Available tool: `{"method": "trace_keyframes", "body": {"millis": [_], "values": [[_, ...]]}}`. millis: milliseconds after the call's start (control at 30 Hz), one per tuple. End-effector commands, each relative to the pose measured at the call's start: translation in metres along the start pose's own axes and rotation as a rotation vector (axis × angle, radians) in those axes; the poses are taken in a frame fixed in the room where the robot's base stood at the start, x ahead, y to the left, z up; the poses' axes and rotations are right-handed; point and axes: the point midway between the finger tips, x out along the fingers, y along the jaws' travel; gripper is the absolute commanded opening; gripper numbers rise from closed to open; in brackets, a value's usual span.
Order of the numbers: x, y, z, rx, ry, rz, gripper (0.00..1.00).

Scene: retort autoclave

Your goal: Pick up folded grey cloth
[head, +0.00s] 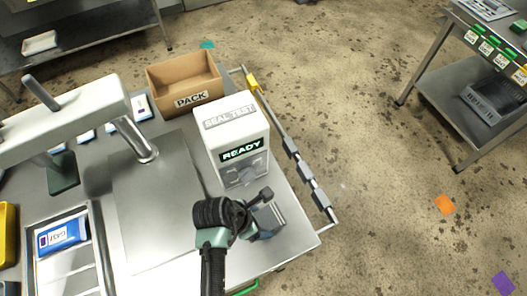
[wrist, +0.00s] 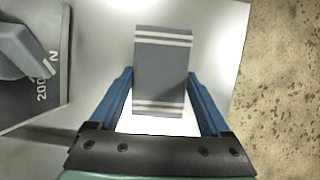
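The folded grey cloth (wrist: 163,68) has pale stripes near both ends and lies on the metal table top near its corner. In the wrist view it sits between and just ahead of the blue fingers of my gripper (wrist: 163,98), which are open with a gap on each side. In the head view the cloth (head: 268,220) is partly hidden by my gripper (head: 262,208), which is over it at the table's front right corner. The height of the fingers above the table is hard to judge.
A white seal test box (head: 232,130) marked READY stands just behind my gripper; its base (wrist: 30,85) shows at left in the wrist view. A cardboard PACK box (head: 185,82) is behind it. A rail (head: 290,150) runs along the table's right edge, with open floor beyond.

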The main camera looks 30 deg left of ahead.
Motion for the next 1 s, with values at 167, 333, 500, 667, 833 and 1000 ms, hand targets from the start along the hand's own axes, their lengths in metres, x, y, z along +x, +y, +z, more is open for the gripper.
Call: {"method": "trace_keyframes", "body": {"millis": [167,333,500,667,833,1000], "values": [[0.0,0.0,0.0,0.0,0.0,0.0,0.33],[0.0,0.0,0.0,0.0,0.0,0.0,0.26],[-0.006,0.0,0.002,0.0,-0.001,0.0,0.26],[-0.029,0.001,0.012,0.001,-0.002,0.004,0.26],[-0.062,0.002,0.026,0.0,-0.004,0.004,0.26],[-0.085,0.001,0.036,0.001,-0.003,0.002,0.26]]}}
